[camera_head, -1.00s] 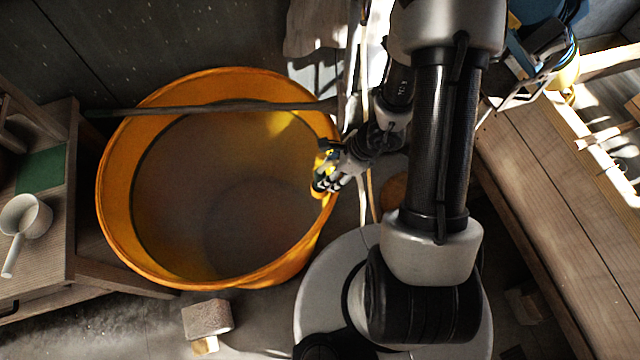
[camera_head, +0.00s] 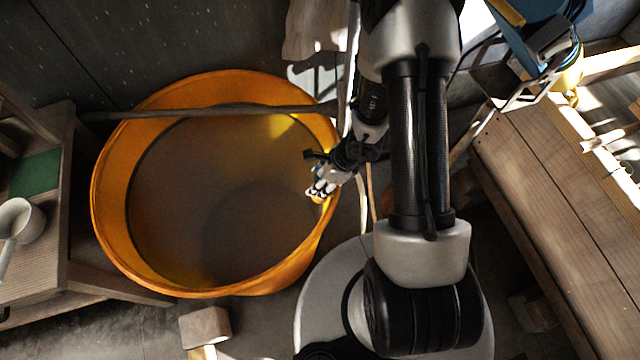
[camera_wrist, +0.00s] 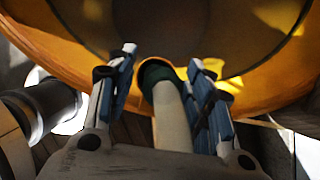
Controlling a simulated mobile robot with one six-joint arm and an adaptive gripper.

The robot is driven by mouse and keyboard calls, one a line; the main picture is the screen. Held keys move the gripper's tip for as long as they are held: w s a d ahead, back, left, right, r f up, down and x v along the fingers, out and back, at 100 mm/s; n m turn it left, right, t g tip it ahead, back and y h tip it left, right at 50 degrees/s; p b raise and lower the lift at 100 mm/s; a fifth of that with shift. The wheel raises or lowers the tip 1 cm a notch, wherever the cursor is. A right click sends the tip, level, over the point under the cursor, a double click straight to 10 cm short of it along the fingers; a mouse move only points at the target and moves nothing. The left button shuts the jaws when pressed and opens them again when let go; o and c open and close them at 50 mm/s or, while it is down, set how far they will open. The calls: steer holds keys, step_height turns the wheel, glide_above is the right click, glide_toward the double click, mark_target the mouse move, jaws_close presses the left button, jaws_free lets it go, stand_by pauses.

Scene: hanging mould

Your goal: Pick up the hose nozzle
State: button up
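A pale cream tube with a dark green end, which looks like the hose nozzle (camera_wrist: 160,75), shows in the wrist view at the rim of the orange tub (camera_wrist: 262,90). My gripper (camera_wrist: 162,62) has its two fingers apart, one on each side of the tube. A gap shows on the left of the tube; the right finger is closer to it. I cannot tell whether that finger touches. In the head view my gripper (camera_head: 317,187) is at the right rim of the tub, and the nozzle cannot be made out there.
A long dark bar (camera_head: 215,109) lies across the back of the tub. A wooden bench with a white ladle (camera_head: 20,222) stands at left, a wooden table (camera_head: 560,180) at right.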

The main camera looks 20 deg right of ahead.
jaws_close()
stand_by(0.3)
